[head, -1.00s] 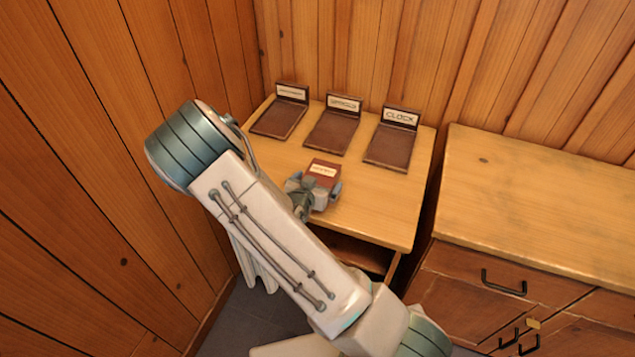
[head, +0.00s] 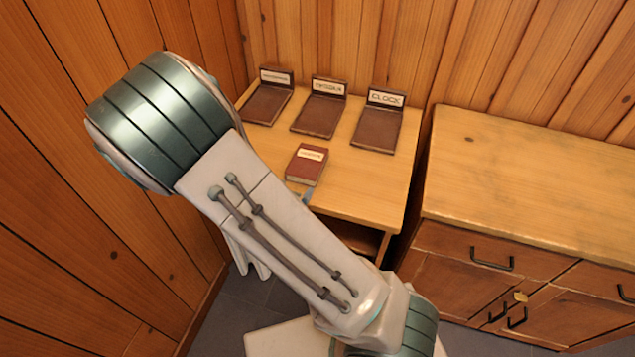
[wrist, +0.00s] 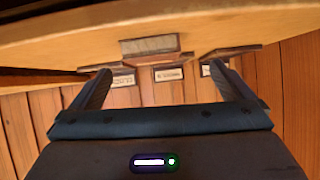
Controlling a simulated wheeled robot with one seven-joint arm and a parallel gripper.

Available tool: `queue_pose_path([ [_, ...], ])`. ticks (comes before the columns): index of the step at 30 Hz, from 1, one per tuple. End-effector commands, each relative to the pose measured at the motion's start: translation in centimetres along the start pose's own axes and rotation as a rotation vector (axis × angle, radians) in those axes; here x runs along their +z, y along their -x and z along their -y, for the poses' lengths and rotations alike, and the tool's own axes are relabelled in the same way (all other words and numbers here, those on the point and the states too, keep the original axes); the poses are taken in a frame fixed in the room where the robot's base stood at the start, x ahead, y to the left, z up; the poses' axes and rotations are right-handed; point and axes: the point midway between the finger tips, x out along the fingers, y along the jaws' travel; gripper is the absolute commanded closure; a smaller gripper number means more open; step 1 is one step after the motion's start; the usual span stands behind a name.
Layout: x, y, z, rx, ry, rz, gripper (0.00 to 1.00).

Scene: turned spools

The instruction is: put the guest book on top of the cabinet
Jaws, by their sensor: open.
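A small red-brown book (head: 307,168) with a pale label lies on the wooden side table (head: 375,190), near its front edge. The label is too small to read, so I cannot confirm it is the guest book. In the wrist view the book (wrist: 149,45) shows beyond my fingertips, apart from them. My gripper (wrist: 160,74) is open, with nothing between its fingers. In the head view my arm hides most of it, just in front of the table. The wooden cabinet (head: 530,170) stands to the right, with a bare top.
Three dark labelled trays stand along the back of the table; the right one (head: 378,129) reads CLOCK. A narrow gap separates table and cabinet. Plank walls (head: 60,150) close in at left and back. The cabinet front has black handles (head: 492,262).

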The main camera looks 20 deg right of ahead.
Motion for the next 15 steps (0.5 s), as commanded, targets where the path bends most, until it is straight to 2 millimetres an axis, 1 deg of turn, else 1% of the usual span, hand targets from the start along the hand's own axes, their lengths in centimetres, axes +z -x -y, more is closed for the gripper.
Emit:
queue_pose_path([
  [2,-0.2,0.4,0.8,-0.048,-0.036,0.117,0.00],
  [5,-0.5,1.6,1.9,-0.132,-0.055,0.273,0.00],
  [9,-1.9,4.2,2.9,-0.258,-0.045,0.447,0.00],
  [12,-3.4,6.5,2.7,-0.343,-0.009,0.541,0.00],
  [15,-5.1,9.0,1.8,-0.414,0.045,0.613,0.00],
])
